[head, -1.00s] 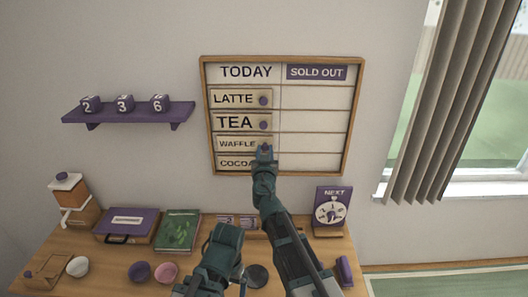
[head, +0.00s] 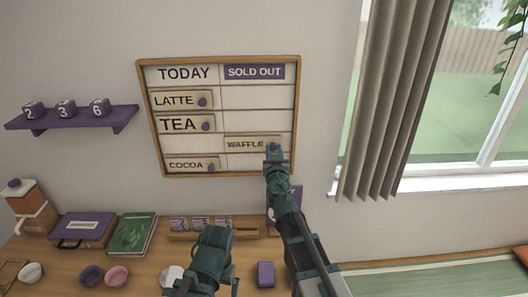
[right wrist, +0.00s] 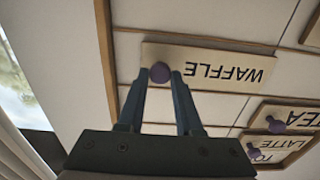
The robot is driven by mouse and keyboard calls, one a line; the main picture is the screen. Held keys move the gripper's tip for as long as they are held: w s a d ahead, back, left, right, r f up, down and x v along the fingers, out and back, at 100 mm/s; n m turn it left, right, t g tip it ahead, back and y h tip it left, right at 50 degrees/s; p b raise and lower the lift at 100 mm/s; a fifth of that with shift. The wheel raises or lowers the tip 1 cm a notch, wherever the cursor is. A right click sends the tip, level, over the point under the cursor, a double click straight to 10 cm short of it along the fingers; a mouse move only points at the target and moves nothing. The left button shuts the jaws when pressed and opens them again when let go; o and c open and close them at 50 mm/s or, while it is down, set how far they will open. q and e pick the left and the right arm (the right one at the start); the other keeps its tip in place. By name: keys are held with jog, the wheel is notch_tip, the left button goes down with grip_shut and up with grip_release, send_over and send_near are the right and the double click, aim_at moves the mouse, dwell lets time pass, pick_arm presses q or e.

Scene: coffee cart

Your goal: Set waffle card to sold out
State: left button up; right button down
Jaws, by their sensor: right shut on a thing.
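The menu board (head: 297,110) hangs on the wall with a TODAY column on the left and a SOLD OUT column on the right. The waffle card (head: 245,144) is in the SOLD OUT column, third row, level with an empty TODAY slot. My right gripper (head: 274,150) is shut on the purple knob at the card's right end. The right wrist view shows the waffle card (right wrist: 225,66) upside down, its knob (right wrist: 160,72) between my fingertips. I cannot tell if the card is fully seated. My left gripper (head: 212,245) is low over the table; its fingers are hidden.
The latte card (head: 177,100), tea card (head: 180,124) and cocoa card (head: 188,164) are in the TODAY column. A purple shelf (head: 75,119) with number cubes is left of the board. A curtain (head: 395,100) and window are to the right. The table below holds bowls and boxes.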

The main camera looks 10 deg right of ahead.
jog(key=shift+s+d, duration=0.2)
jog(key=shift+d, duration=1.45)
jog(key=c, duration=1)
grip_release()
jog(key=o, duration=0.4)
jog(key=shift+d, duration=0.2)
jog(key=shift+a, duration=0.1)
